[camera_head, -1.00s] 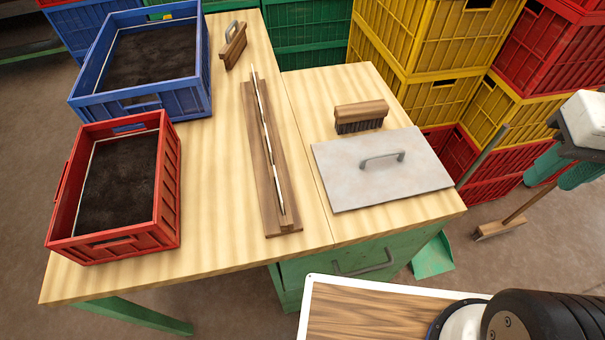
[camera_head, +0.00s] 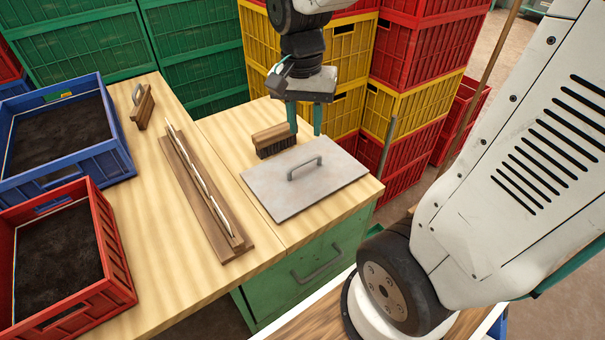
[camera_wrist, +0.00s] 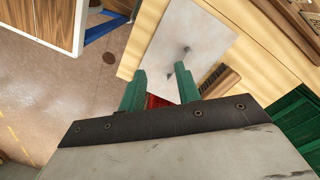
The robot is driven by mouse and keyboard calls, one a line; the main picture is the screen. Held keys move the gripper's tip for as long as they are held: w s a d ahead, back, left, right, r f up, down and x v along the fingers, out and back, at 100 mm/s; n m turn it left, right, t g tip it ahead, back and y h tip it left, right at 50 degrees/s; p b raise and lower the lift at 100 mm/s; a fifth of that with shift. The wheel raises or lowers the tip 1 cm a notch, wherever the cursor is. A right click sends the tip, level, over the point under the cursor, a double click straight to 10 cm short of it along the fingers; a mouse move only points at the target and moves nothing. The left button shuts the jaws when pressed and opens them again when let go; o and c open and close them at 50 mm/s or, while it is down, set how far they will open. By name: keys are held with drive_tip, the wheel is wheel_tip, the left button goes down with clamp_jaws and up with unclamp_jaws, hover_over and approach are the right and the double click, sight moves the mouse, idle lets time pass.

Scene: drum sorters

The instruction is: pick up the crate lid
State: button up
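The crate lid (camera_head: 285,190) is a flat grey plate with a raised bar handle (camera_head: 305,167), lying on the right part of the wooden table. It also shows in the wrist view (camera_wrist: 180,30), with its handle (camera_wrist: 184,52) just beyond the fingertips. My gripper (camera_head: 305,134) hangs above the lid's far edge, behind the handle, with its green fingers pointing down. In the wrist view the two fingers (camera_wrist: 161,73) stand apart with nothing between them. The gripper is open and apart from the handle.
A brush (camera_head: 275,141) lies by the lid's far edge, close to my gripper. A wooden holder with a thin rod (camera_head: 205,195) lies left of the lid. Blue (camera_head: 95,165) and red (camera_head: 115,255) crates of dark soil stand further left. Stacked yellow crates (camera_head: 350,50) rise behind the table.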

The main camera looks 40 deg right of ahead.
sight(305, 162)
drive_tip(key=w+d+f+m, duration=0.2)
drive_tip(key=f, duration=0.4)
drive_tip(key=w+d+f+m+g, duration=0.1)
drive_tip(key=w+f+m, duration=0.2)
drive_tip(key=f, duration=0.4)
drive_tip(key=w+d+f+m, duration=0.2)
drive_tip(key=f+m, duration=0.1)
drive_tip(key=f, duration=0.3)
drive_tip(key=shift+w+d+f+g, duration=0.25)
drive_tip(key=shift+d+f+g, duration=0.05)
drive_tip(key=shift+d, duration=0.05)
clamp_jaws()
